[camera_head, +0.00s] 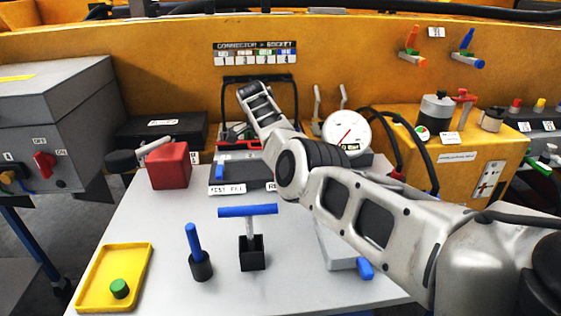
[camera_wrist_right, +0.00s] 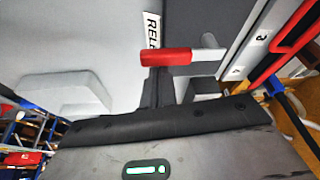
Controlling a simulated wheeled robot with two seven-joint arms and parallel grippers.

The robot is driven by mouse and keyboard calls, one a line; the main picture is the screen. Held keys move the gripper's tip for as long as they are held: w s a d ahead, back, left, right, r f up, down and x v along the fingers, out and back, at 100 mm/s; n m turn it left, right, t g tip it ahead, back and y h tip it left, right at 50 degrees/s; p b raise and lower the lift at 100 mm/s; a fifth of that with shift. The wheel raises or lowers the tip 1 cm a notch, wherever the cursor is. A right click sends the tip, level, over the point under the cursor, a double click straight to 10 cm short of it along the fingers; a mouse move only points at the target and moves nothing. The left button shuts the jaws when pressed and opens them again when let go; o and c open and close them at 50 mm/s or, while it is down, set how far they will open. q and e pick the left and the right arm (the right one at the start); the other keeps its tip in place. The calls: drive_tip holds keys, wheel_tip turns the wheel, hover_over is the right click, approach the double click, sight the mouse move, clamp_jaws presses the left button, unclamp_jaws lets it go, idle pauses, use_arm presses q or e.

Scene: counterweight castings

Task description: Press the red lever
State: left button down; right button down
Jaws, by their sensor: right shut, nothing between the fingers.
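The red lever (camera_wrist_right: 165,57) shows in the right wrist view as a red grip on a grey bar, beside a partly cut-off white label starting "REL". My right gripper (camera_wrist_right: 159,82) is shut and empty, its dark fingers just below the red grip in that view. Whether they touch it I cannot tell. In the head view my right arm reaches over the grey panel unit (camera_head: 222,172) at the back of the table and hides part of it. The lever cannot be made out clearly there. My left gripper is not in view.
A red block (camera_head: 169,166) stands left of the panel unit, and a round gauge (camera_head: 346,134) stands to its right. A blue T-handle (camera_head: 248,211), a blue peg (camera_head: 194,240) and a yellow tray (camera_head: 94,301) are nearer. The table's left middle is clear.

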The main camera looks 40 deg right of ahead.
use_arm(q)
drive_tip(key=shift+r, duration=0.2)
